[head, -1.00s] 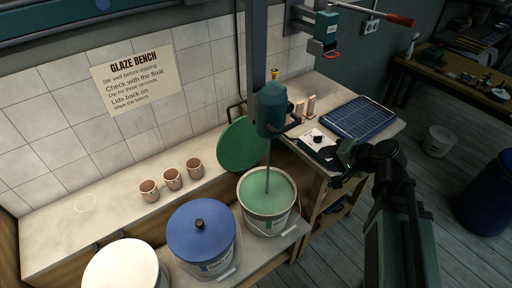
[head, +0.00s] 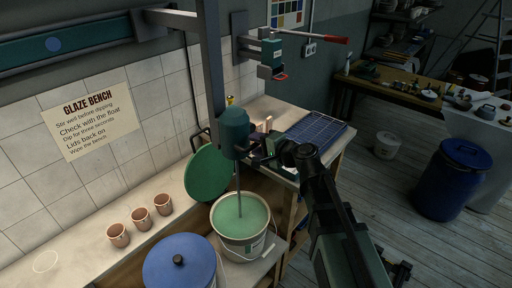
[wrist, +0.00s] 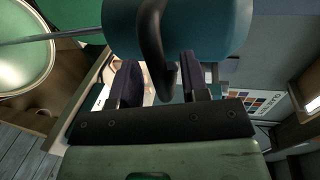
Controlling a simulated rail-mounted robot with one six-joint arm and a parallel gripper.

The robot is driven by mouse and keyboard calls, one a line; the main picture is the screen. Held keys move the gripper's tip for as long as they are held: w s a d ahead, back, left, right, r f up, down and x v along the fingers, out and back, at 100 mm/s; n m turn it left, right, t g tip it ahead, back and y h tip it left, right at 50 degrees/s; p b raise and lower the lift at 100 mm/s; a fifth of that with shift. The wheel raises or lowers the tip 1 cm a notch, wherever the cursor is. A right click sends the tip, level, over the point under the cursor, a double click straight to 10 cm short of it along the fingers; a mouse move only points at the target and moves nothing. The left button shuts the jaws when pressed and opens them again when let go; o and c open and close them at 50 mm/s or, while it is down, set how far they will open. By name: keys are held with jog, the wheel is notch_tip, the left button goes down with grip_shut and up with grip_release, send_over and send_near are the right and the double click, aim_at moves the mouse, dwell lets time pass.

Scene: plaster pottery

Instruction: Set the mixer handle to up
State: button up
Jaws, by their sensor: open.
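The mixer has a teal motor body (head: 235,132) on a grey upright. Its thin shaft runs down into the green glaze in an open bucket (head: 243,246). In the wrist view, the teal body (wrist: 205,28) fills the top, and the dark curved mixer handle (wrist: 151,35) hangs in front of it. My gripper (head: 258,150) is beside the right side of the motor body. In the wrist view my gripper (wrist: 160,78) is open, with the handle's lower end between or just above its fingers. Contact cannot be told. In the head view my gripper largely hides the handle.
A green lid (head: 209,175) leans behind the bucket. A blue-lidded bucket (head: 180,262) stands at its left. Clay cups (head: 140,217) stand on the bench. A blue rack (head: 316,130) lies at right. A wall device with a red lever (head: 318,36) is above.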

jog(key=shift+w+a, duration=0.15)
jog(key=shift+a, duration=0.15)
grip_shut()
notch_tip(320, 180, up, 19)
jog(key=p, duration=1.9)
jog(key=shift+w+r, duration=0.15)
jog(key=shift+c, duration=0.2)
grip_release()
jog(key=shift+r, duration=0.1)
jog(key=shift+o, duration=0.2)
